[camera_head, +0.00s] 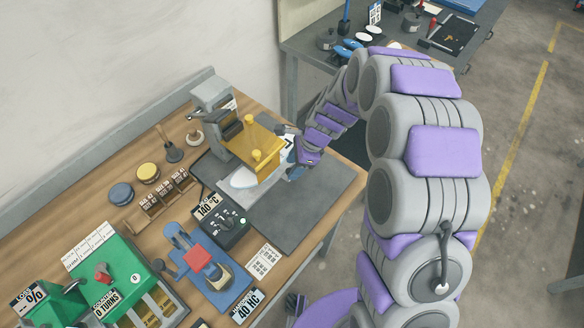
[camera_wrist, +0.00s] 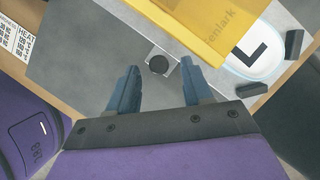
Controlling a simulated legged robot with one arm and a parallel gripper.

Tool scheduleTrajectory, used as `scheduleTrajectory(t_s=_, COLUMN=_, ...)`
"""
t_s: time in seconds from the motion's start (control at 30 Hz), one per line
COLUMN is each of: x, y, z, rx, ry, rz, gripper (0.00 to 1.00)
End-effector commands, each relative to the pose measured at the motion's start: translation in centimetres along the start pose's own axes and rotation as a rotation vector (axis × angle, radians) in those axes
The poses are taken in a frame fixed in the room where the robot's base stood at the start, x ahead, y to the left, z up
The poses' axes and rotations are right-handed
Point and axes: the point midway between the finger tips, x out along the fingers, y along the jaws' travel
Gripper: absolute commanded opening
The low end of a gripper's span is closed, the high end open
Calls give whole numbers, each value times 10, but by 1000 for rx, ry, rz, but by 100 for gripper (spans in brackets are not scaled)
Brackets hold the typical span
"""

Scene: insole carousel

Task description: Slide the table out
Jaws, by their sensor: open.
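A press with a yellow cover (camera_head: 256,142) stands on the wooden bench. A light grey sliding table (camera_head: 268,183) shows low beside the cover, with a pale insole (camera_head: 243,178) at its near end. A second insole, marked L (camera_wrist: 258,48), lies partly under the yellow cover (camera_wrist: 200,22) in the wrist view. A round black knob (camera_wrist: 159,64) sits at the grey plate's edge, just beyond and between my fingertips, not gripped. My gripper (camera_wrist: 158,76) is open and empty. In the head view my gripper (camera_head: 296,168) is at the press's right side, and my arm hides part of it.
A dark grey plate (camera_head: 310,205) lies bare on the bench in front of the press. A 140 °C control box (camera_head: 222,222), a blue-based device with a red block (camera_head: 198,257) and a green counter unit (camera_head: 115,270) stand at the near left. Another bench (camera_head: 310,45) is behind.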

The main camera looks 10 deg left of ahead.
Motion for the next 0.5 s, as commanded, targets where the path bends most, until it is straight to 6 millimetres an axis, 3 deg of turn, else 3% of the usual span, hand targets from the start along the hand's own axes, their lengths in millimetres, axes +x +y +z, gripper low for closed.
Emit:
scheduleTrajectory(t_s=0.13, x=11, y=0, z=1, rx=0, ry=1, rz=2, gripper=50)
scheduleTrajectory(t_s=0.43, x=13, y=0, z=2, rx=0, ry=1, rz=1, gripper=50)
scheduleTrajectory(t_s=0.5, x=13, y=0, z=2, rx=0, ry=1, rz=1, gripper=45)
